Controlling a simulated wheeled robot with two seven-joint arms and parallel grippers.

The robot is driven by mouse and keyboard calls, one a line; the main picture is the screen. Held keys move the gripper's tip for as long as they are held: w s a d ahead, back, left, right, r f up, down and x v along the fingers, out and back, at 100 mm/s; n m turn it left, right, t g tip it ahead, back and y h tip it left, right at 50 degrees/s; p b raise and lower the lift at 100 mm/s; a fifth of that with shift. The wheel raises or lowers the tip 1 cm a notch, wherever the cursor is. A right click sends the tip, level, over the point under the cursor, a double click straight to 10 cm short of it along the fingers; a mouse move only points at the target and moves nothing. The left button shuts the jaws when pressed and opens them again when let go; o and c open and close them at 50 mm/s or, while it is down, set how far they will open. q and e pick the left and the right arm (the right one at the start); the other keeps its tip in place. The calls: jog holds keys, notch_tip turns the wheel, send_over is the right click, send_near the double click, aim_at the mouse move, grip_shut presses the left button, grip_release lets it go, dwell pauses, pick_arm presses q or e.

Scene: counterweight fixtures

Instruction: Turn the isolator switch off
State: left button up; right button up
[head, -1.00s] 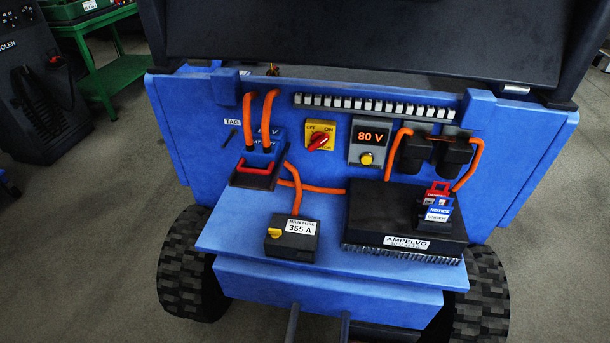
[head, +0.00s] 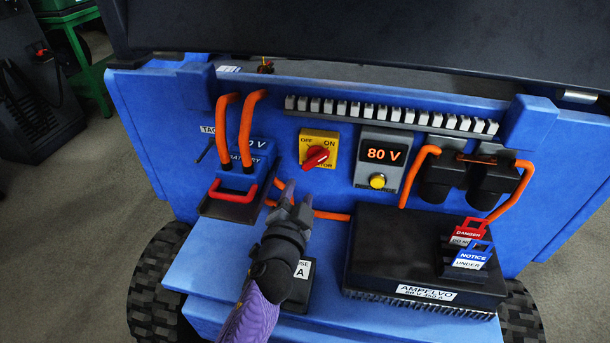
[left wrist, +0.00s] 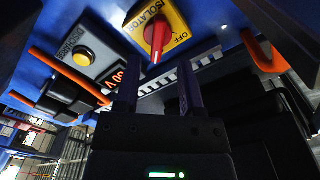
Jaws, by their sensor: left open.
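The isolator switch is a red rotary knob (head: 316,157) on a yellow plate (head: 307,140) marked OFF at left and ON at right, fixed to the blue panel. The knob lies at a slant, its upper end towards ON. My left gripper (head: 294,194) is open and empty, just below and left of the knob, apart from it. In the left wrist view the red knob (left wrist: 158,32) and yellow plate (left wrist: 178,22) appear turned over, beyond the two open fingers (left wrist: 157,90). My right gripper is not in view.
A lit 80 V display box (head: 382,155) with a yellow button is right of the switch. The battery plug (head: 250,165) with a red handle and orange cables is left. My left arm partly hides the main fuse box (head: 298,292). A black AMPELVO unit (head: 400,250) carries tags.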

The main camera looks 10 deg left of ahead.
aim_at(307, 168)
pick_arm(q)
jog(key=w+b, duration=0.3)
jog(key=w, duration=0.5)
jog(key=shift+f, duration=0.2)
jog(key=shift+w+r, duration=0.15)
jog(key=shift+w, duration=0.15)
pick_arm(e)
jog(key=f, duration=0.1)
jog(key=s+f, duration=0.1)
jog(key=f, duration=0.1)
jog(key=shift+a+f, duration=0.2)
pick_arm(q)
jog(key=c, duration=0.7)
grip_shut()
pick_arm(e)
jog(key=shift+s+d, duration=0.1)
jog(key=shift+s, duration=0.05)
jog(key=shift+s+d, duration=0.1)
